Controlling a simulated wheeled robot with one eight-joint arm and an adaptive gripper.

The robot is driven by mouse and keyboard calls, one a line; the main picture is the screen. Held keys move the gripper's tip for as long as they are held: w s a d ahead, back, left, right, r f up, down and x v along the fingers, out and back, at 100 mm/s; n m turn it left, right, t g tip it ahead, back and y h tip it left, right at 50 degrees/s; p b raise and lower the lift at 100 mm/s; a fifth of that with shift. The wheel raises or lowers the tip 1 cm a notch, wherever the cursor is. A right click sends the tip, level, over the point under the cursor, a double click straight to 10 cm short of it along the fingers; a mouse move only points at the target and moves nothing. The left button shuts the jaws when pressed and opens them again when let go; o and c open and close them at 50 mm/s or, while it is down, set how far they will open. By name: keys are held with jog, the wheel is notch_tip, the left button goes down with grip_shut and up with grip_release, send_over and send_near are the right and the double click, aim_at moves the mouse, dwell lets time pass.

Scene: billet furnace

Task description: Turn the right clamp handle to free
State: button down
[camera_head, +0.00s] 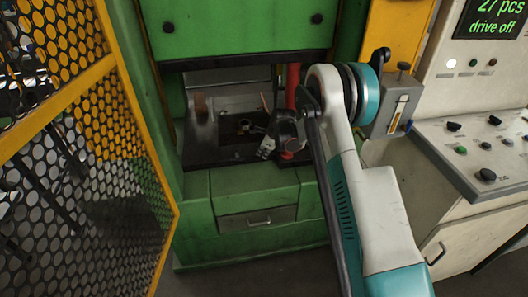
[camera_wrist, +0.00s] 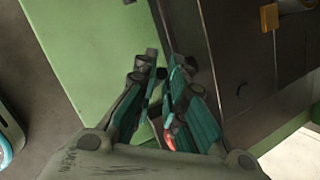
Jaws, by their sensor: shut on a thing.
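The right clamp handle is mostly hidden by my gripper. A small red part (camera_head: 287,155) shows at its place on the right of the dark press bed. In the wrist view a red piece (camera_wrist: 171,138) lies between my fingers, low near the palm. My gripper (camera_head: 270,146) reaches into the press opening from the right. It also shows in the wrist view (camera_wrist: 163,72), its teal-padded fingers close together with a narrow gap at the tips. It is shut on the handle. The handle's exact angle cannot be told.
The dark press bed (camera_head: 203,150) lies under the green upper press body (camera_head: 235,30). A red post (camera_head: 293,86) stands behind my gripper. A yellow mesh guard (camera_head: 100,130) is at left. A control console (camera_head: 480,145) is at right, its screen reading "drive off".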

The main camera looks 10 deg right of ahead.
jog(key=shift+a+h, duration=0.25)
jog(key=shift+h, duration=0.15)
jog(key=h, duration=0.3)
jog(key=a+f+n+h, duration=0.1)
jog(key=h, duration=0.2)
jog(key=a+n+h, duration=0.1)
jog(key=h, duration=0.1)
jog(key=shift+a+f+h, duration=0.15)
jog(key=shift+f+h, duration=0.25)
jog(key=shift+a+f+n+h, duration=0.1)
jog(key=shift+f+n+h, duration=0.15)
jog(key=shift+h, duration=0.5)
jog(key=shift+f+n+h, duration=0.15)
jog(key=shift+f+h, duration=0.05)
jog(key=shift+h, duration=0.55)
jog(key=c, duration=1.7)
grip_release()
jog(key=shift+w, duration=0.1)
jog(key=shift+o, duration=0.2)
